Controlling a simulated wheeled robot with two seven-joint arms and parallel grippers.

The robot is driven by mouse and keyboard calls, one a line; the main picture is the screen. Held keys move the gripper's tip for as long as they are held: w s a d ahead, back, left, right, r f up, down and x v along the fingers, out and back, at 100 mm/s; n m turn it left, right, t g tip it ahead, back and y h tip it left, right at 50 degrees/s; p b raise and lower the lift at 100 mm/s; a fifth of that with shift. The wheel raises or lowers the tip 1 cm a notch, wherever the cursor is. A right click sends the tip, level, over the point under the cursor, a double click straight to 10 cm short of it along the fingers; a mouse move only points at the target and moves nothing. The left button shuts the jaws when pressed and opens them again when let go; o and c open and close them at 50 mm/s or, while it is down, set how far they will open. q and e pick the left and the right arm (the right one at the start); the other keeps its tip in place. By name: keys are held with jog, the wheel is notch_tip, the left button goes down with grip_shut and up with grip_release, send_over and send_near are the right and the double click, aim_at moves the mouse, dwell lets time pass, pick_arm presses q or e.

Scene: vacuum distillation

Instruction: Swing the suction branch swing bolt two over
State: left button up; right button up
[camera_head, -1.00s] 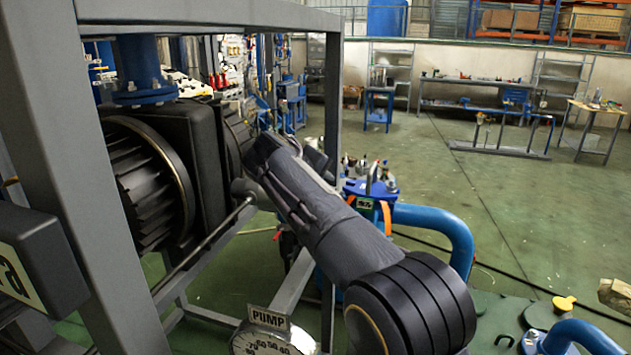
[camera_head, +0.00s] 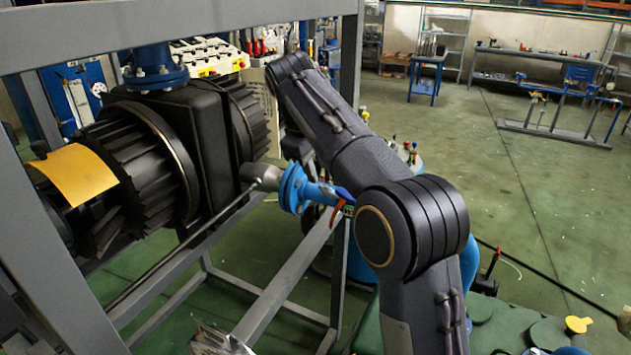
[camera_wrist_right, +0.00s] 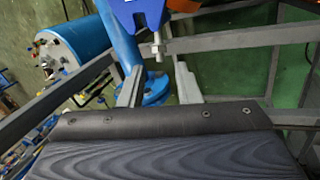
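In the right wrist view a metal bolt with a nut (camera_wrist_right: 157,46) hangs below a blue bracket (camera_wrist_right: 140,14); it looks like a swing bolt, but I cannot tell which one. Below it a blue pipe ends in a blue flange (camera_wrist_right: 156,91). My right gripper (camera_wrist_right: 157,72) shows as two grey fingers set apart, with nothing seen held between them. The bolt appears ahead of the gap. In the head view the blue suction branch flange (camera_head: 293,187) joins a grey pipe end; my right arm crosses beside it and hides my right gripper.
The black finned pump (camera_head: 150,165) stands inside a grey frame (camera_head: 350,60). A yellow sheet (camera_head: 75,174) lies on its left end. A long thin rod (camera_head: 185,245) runs along the pump's front. Open green floor lies to the right.

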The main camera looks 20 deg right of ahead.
aim_at(324, 188)
jog(key=x, duration=0.6)
jog(key=shift+w+d+f, duration=0.1)
jog(key=shift+f, duration=0.2)
